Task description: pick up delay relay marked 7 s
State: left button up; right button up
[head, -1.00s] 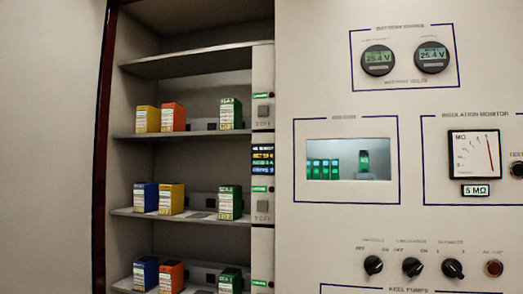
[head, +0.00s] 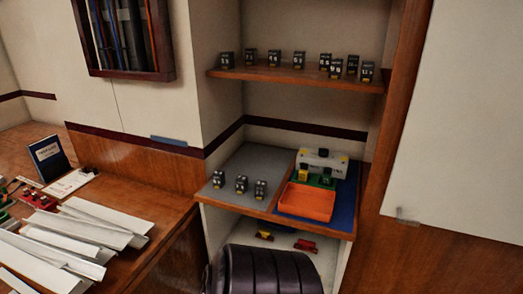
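Several small dark blocks with pale markings, which look like the relays, stand in a row on the upper wooden shelf (head: 290,76). The leftmost block (head: 227,60) and the rightmost block (head: 367,71) mark its ends; some blocks show a yellow patch low on the front. Three similar blocks stand on the grey mat of the lower shelf: a left one (head: 218,179), a middle one (head: 241,183) and a right one (head: 261,189). The markings are too small to read surely, so I cannot tell which is 7 s. Neither gripper is in view.
An orange tray (head: 306,203) lies on a blue mat (head: 343,212), with a white device (head: 322,162) and green part behind it. A dark padded seat (head: 268,270) stands in front of the lower shelf. White channel strips (head: 75,240) cover the left bench.

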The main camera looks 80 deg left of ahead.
aim_at(241, 181)
jog(key=u, duration=2.85)
